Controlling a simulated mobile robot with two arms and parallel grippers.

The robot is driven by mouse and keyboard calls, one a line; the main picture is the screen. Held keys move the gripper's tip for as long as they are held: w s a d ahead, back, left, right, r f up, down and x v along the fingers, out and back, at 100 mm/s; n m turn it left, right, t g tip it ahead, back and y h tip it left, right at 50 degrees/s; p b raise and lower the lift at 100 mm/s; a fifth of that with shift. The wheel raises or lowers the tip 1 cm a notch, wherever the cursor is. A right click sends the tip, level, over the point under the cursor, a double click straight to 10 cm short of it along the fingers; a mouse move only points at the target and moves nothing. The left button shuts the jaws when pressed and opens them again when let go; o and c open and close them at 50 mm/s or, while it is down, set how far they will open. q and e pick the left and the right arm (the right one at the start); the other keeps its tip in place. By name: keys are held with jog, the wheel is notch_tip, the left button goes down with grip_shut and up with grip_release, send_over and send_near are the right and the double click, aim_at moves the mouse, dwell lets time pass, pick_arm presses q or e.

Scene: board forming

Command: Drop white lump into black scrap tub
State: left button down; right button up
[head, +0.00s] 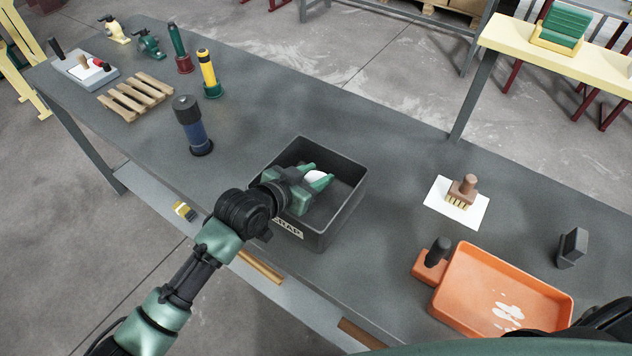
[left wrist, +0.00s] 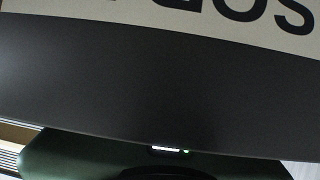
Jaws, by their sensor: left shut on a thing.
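My left gripper (head: 318,177) reaches over the near rim of the black scrap tub (head: 345,217), with its green fingers over the tub's opening. It is shut on the white lump (head: 315,176), which shows between the fingers. I cannot tell exactly how high the lump is above the tub floor. The tub's label faces the near side. The left wrist view shows the tub's dark wall (left wrist: 150,75) and part of the label (left wrist: 235,12) close up; the lump and fingertips are hidden there. My right gripper is not in view.
A blue-black cylinder (head: 194,135) stands left of the tub. A wooden pallet (head: 136,97) and several tools lie further left. To the right are a brown brush (head: 463,189) on white paper, an orange tray (head: 483,277) with white patches, and a small dark block (head: 572,247).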

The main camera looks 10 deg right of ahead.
pick_arm(q)
jog(key=c, duration=0.8)
grip_release()
jog(key=b+v, duration=0.1)
jog(key=v, duration=0.6)
jog(key=shift+s+a+r, duration=0.1)
jog(key=shift+s+a, duration=0.2)
